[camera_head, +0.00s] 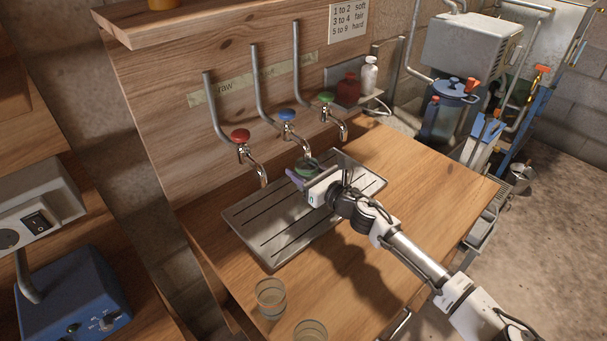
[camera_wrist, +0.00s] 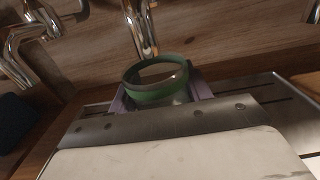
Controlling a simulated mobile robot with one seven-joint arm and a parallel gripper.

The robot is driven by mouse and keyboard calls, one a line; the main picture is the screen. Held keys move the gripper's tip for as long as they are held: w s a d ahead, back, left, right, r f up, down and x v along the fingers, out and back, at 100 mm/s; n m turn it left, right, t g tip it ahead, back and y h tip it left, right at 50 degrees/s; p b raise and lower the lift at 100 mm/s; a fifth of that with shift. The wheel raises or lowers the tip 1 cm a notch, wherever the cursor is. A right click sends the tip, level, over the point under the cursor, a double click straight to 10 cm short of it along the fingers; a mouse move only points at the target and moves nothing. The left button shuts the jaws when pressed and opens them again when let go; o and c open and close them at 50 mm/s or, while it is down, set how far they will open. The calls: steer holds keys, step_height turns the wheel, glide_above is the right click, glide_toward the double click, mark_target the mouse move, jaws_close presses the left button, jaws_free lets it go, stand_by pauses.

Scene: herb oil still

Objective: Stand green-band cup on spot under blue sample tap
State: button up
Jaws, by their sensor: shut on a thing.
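The green-band cup (camera_head: 307,168) is between the jaws of my gripper (camera_head: 303,179), over the back part of the slotted metal drip tray (camera_head: 272,232). The wrist view shows the cup (camera_wrist: 157,84) with its green rim up, held between purple fingers. The blue sample tap (camera_head: 287,115) is the middle of three, and its spout comes down just behind or above the cup. A chrome spout (camera_wrist: 140,30) stands right behind the cup in the wrist view. The cup's base and the spot below it are hidden, so I cannot tell whether it touches the tray.
Two glass cups (camera_head: 271,297) (camera_head: 311,331) stand at the table's front. The wooden table (camera_head: 425,180) is clear on the right.

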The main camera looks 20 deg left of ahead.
steer(key=shift+a+f+p, duration=0.1)
steer(key=shift+f+p, duration=0.85)
steer(key=shift+f, duration=0.85)
steer(key=shift+f+b, duration=0.25)
steer(key=shift+b, duration=0.2)
steer(key=o, duration=1.1)
steer(key=shift+r, duration=0.1)
steer(key=shift+c, duration=0.2)
